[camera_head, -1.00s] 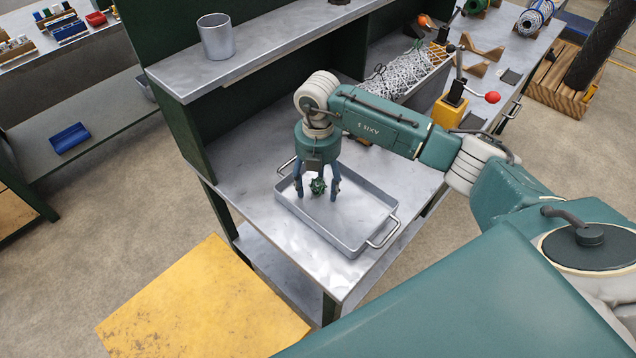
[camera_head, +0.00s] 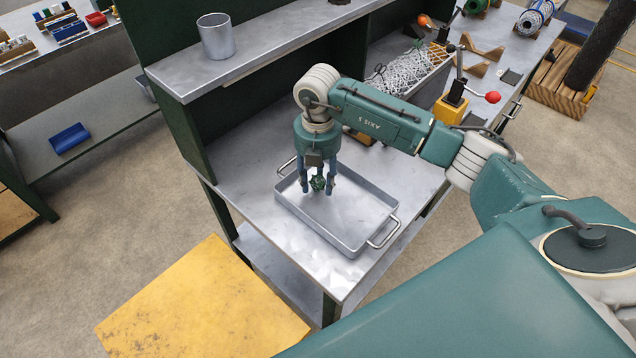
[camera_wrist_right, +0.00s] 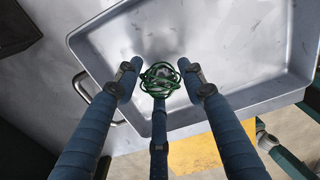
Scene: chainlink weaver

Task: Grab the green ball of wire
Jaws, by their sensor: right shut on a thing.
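The green ball of wire (camera_head: 318,183) is a small tangle of dark green loops. It sits between the fingers of my right gripper (camera_head: 318,186), which is shut on it. The right wrist view shows the ball (camera_wrist_right: 160,80) among three blue fingers. The gripper points down over the left part of a shallow metal tray (camera_head: 345,242). The ball looks to be a little above the tray floor, though the exact gap is hard to tell. My left gripper is not in view.
The tray stands on a metal workbench (camera_head: 262,230) and has wire handles at its ends. A shelf above the bench holds a metal cup (camera_head: 215,36). A white mesh roll (camera_head: 415,72) and a red-knobbed lever (camera_head: 491,97) are further back. A yellow platform (camera_head: 205,305) lies front left.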

